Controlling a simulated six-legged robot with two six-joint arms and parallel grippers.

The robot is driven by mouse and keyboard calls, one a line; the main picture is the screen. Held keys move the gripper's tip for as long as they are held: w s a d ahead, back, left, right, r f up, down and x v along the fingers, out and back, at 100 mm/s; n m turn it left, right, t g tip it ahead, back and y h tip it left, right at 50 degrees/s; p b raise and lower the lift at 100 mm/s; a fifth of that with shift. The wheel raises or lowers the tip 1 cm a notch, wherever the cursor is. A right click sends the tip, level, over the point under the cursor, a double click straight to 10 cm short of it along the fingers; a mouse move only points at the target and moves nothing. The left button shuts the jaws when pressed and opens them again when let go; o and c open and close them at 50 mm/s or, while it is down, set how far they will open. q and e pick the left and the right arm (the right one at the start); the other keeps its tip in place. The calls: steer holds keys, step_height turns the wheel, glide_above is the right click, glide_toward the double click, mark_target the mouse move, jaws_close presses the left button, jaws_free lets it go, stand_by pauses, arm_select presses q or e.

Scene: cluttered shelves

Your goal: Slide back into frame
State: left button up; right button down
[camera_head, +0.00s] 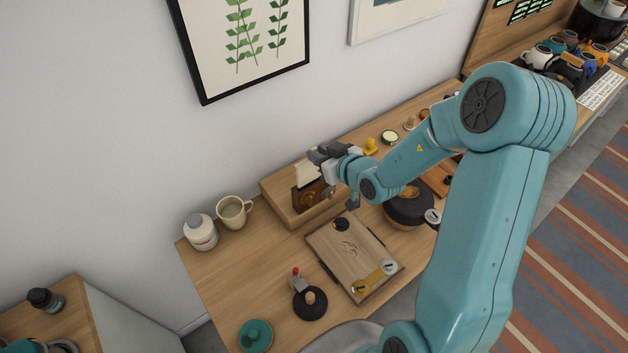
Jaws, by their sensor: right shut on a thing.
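My right arm, teal, reaches in from the right over the wooden table. My right gripper (323,157) is shut on a small upright piece with a cream top (306,173), at the back of the table. A dark brown panel with a rounded marking (308,195) stands directly below the cream part, against a light wooden box (281,207). I cannot tell whether the cream part sits inside the brown panel or only in front of or behind it. The gripper hides part of the piece's upper right side. My left gripper is not in view.
A wooden board with metal fittings (340,251) lies in front of the box. A cream mug (234,212) and a white bottle (201,233) stand to the left. A dark round pot (408,209) is at right, near my arm.

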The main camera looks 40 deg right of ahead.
mark_target(315, 176)
arm_select(q)
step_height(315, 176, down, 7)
steer(key=b, duration=0.6)
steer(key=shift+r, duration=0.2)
arm_select(e)
steer(key=shift+f, duration=4.85)
steer(key=c, duration=0.9)
jaws_free()
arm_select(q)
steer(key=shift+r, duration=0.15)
arm_select(e)
steer(key=shift+r, duration=0.1)
